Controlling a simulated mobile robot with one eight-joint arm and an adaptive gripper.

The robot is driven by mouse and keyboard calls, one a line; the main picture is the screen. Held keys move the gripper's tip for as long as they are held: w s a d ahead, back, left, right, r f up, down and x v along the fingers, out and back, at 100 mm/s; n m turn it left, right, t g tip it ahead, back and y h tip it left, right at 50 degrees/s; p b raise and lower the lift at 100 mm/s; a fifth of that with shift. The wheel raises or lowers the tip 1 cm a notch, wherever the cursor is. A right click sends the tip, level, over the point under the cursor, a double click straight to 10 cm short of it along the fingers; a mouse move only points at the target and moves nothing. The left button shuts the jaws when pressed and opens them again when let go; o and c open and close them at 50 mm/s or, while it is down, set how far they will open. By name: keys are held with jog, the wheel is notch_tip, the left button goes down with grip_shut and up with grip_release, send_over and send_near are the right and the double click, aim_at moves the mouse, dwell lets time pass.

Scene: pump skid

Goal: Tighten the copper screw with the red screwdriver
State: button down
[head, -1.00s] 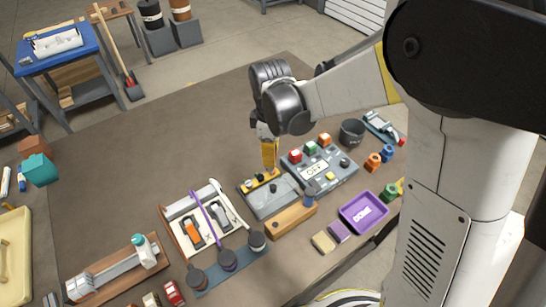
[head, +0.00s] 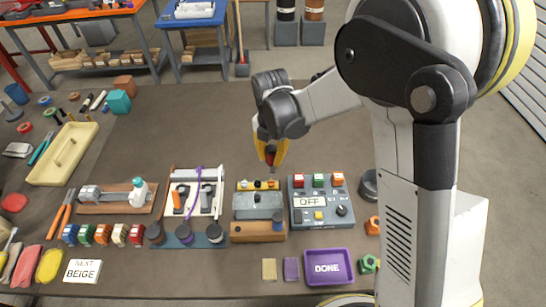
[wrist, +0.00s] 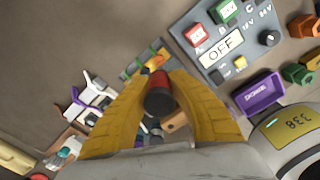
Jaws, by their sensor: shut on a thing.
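My gripper (head: 270,160) is shut on the red screwdriver (wrist: 158,82), whose red and dark handle sits between the yellow fingers in the wrist view. In the head view a little of its red shows between the fingers; its tip cannot be made out clearly. The gripper points down, above and just behind a grey block fixture (head: 257,206) in the picture. A yellow strip (head: 250,185) with small screw-like heads runs along the fixture's back. I cannot tell which is the copper screw. In the wrist view the fingers and handle hide part of the fixture.
A grey control box (head: 321,222) reading OFF stands right of the fixture. A wooden block (head: 245,233) lies in front. A purple DONE tray (head: 342,279) is at front right. The table behind is clear.

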aim_at(271, 171)
jog(key=shift+a+f+b, duration=0.15)
jog(key=shift+f+b, duration=0.45)
jog(key=shift+f, duration=0.35)
jog(key=shift+f+b, duration=0.75)
jog(key=shift+f, duration=0.55)
jog(key=shift+b, duration=0.4)
jog(key=shift+f+b, duration=0.65)
jog(key=shift+f, duration=0.1)
dwell(0.7)
